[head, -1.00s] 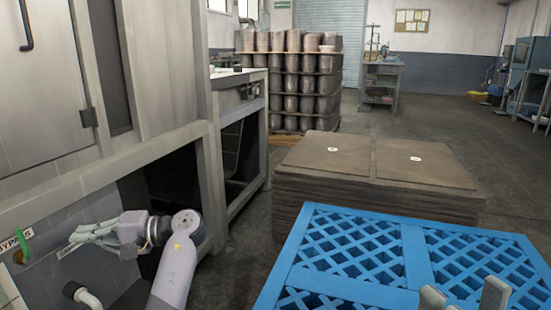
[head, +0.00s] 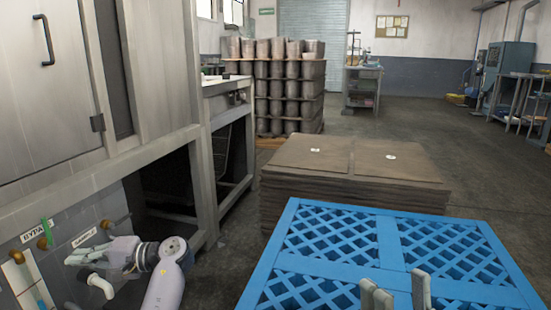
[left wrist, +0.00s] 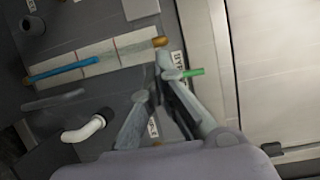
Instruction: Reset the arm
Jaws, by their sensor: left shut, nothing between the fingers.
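My left gripper (head: 78,256) is in front of the grey control panel at lower left in the head view, just below two white labels. In the left wrist view its fingers (left wrist: 166,68) come together at the tips, shut and empty. A green lever (head: 47,232) by the BYPASS label (head: 37,230) is above left of it; the lever (left wrist: 193,72) shows right beside the fingertips in the wrist view, and I cannot tell whether they touch. My right gripper (head: 398,292) shows only its fingertips at the bottom edge, apart with nothing visible between them.
A white elbow pipe (head: 100,285) juts from the panel below the left gripper. A blue lattice pallet (head: 385,245) fills the front right. Stacked brown sheets (head: 350,165) stand behind it. A machine frame (head: 205,180) stands at left. Open floor lies at back right.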

